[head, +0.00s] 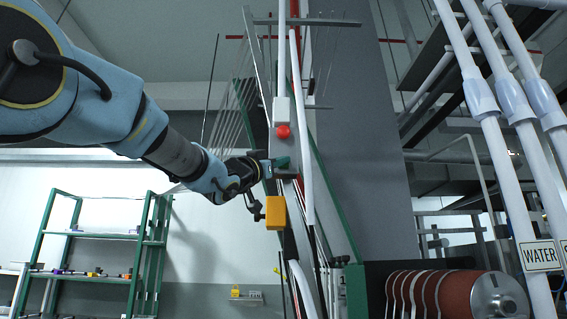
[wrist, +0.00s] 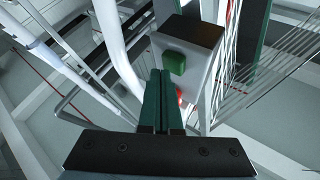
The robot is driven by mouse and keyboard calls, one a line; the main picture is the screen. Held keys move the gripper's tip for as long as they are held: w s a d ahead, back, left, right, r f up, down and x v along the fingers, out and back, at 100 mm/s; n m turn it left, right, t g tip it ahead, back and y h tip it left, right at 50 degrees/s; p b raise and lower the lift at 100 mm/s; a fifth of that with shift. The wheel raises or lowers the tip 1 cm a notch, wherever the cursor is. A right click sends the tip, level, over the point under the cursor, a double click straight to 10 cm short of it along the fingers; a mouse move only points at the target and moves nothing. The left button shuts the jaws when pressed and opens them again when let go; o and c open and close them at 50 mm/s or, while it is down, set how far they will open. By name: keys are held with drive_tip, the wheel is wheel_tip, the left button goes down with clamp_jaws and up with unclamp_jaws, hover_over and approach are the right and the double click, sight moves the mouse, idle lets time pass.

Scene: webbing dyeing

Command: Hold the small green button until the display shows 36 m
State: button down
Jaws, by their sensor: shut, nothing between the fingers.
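In the wrist view, a small green button (wrist: 175,62) sits on the face of a grey control box (wrist: 197,62). A red button (wrist: 180,92) on the same box is partly hidden behind my fingers. My gripper (wrist: 159,72) has its two green fingers shut together and empty, with the tips just beside the green button. I cannot tell whether they touch it. In the head view my gripper (head: 284,162) is at the machine's post, below the red button (head: 283,131). No readable display shows in either view.
A yellow box (head: 275,213) is on the post just below my gripper. White pipes (head: 305,150) run close beside it. A roll of reddish webbing (head: 440,294) is at the lower right. A green shelf rack (head: 100,238) stands at the left.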

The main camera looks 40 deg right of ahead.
drive_tip(key=shift+w+d, duration=0.35)
drive_tip(key=shift+w, duration=0.1)
idle(2.9)
drive_tip(key=shift+s+a, duration=0.1)
drive_tip(key=shift+s, duration=0.05)
idle(1.8)
drive_tip(key=shift+s+a+b, duration=0.3)
drive_tip(key=shift+s+a, duration=0.2)
drive_tip(key=shift+s, duration=0.1)
drive_tip(key=shift+s+a+b, duration=0.7)
drive_tip(key=shift+s+a, duration=0.1)
drive_tip(key=shift+s, duration=0.2)
drive_tip(key=shift+s+a+b, duration=0.65)
drive_tip(key=shift+s+a, duration=0.15)
drive_tip(key=shift+s, duration=0.15)
